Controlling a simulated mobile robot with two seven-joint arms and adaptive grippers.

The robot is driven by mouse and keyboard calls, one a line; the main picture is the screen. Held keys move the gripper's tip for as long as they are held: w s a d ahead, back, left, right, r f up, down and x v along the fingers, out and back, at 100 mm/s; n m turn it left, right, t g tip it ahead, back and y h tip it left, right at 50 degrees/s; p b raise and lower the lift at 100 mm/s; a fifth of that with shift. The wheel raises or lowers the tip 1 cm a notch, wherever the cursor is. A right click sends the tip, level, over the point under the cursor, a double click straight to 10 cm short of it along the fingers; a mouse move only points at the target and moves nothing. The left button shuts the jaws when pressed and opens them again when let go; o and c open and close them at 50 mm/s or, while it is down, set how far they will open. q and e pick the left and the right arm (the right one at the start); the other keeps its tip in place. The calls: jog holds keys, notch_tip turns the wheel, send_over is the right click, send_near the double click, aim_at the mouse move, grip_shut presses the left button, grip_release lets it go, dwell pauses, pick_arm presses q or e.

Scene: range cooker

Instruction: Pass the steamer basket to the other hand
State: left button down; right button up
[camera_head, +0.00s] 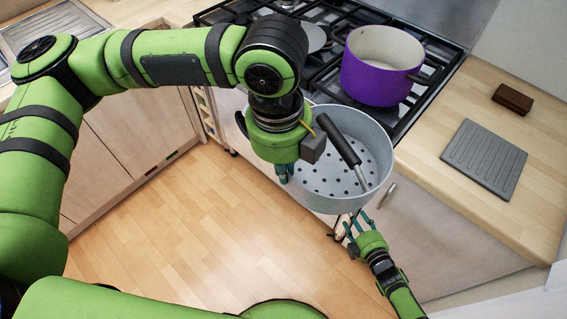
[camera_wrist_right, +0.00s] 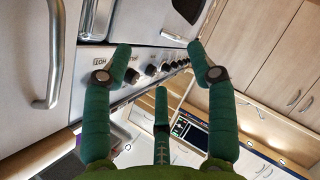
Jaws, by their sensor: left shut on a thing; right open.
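The steamer basket (camera_head: 330,175) is a round grey pan with holes in its bottom and a dark handle (camera_head: 338,139). It hangs in the air in front of the cooker. My left gripper (camera_head: 284,173) is shut on it at its left side; the fingertips are partly hidden. My right gripper (camera_head: 350,226) is open and empty just below the basket's near right rim; whether it touches the basket is unclear. In the right wrist view the fingers of my right gripper (camera_wrist_right: 165,65) stand apart with nothing between them, and the basket does not show.
A purple pot (camera_head: 378,75) stands on the black hob (camera_head: 320,60) behind the basket. On the right worktop (camera_head: 440,130) lie a grey ridged board (camera_head: 484,158) and a small brown block (camera_head: 512,99). The wooden floor (camera_head: 190,240) is clear. An oven handle (camera_wrist_right: 50,60) shows close by.

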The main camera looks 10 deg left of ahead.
jog(key=s+d+f+m+g+h, duration=0.3)
jog(key=s+d+f+m+g, duration=0.15)
jog(key=s+f, duration=0.55)
jog(key=s+d+f+m+g+h, duration=0.1)
jog(key=s+f+m+g, duration=0.2)
jog(key=s, duration=1.1)
jog(key=s+d+f+m+g+h, duration=0.1)
jog(key=s+f+m+g, duration=0.3)
jog(key=s, duration=0.9)
notch_tip(320, 180, down, 3)
jog(key=shift+s+d+f+m+h, duration=0.15)
jog(key=shift+s+d+m+h, duration=0.2)
jog(key=shift+m, duration=0.6)
